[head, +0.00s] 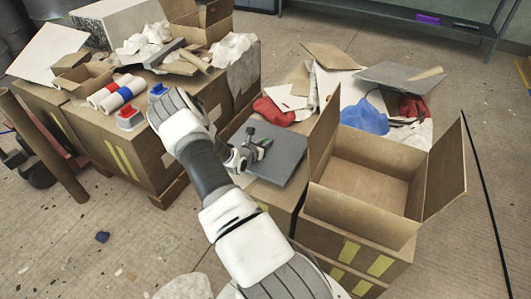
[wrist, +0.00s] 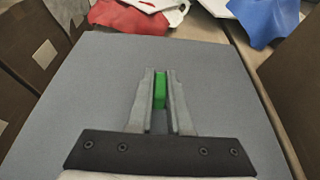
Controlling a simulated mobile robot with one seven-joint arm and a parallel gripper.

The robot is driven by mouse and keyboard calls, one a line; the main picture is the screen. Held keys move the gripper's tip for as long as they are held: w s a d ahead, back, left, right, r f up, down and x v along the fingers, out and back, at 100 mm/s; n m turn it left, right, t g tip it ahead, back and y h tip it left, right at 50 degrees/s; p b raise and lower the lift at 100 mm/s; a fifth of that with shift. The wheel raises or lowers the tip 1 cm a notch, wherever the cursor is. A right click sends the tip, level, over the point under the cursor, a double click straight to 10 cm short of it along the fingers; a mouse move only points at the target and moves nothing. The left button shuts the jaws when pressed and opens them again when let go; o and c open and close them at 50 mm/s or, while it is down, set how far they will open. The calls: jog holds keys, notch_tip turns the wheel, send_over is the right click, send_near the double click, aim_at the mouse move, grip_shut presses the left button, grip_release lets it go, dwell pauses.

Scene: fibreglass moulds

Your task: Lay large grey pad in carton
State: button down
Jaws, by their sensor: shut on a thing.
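The large grey pad (head: 284,165) is a flat dark grey square left of the open carton, over the middle crate; whether it touches what is below, I cannot tell. It fills much of the wrist view (wrist: 85,95). A small green handle (wrist: 159,90) stands on its face. My gripper (head: 262,145) is above the pad, and its fingers (wrist: 159,92) are shut on the green handle. The carton (head: 365,180) is open, its flaps spread, and its visible floor is empty. My forearm hides part of the crate near the pad.
The carton's tall left flap (head: 323,130) stands between pad and carton. Behind lie red cloth (head: 273,112), blue cloth (head: 364,116) and a grey sheet (head: 400,76). A cluttered crate (head: 150,150) is at left. Bare floor shows at right.

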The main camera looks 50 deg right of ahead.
jog(key=shift+f+b, duration=0.55)
jog(key=shift+f, duration=1.35)
jog(key=shift+f, duration=0.15)
jog(key=c, duration=0.8)
grip_release()
jog(key=shift+c, duration=0.2)
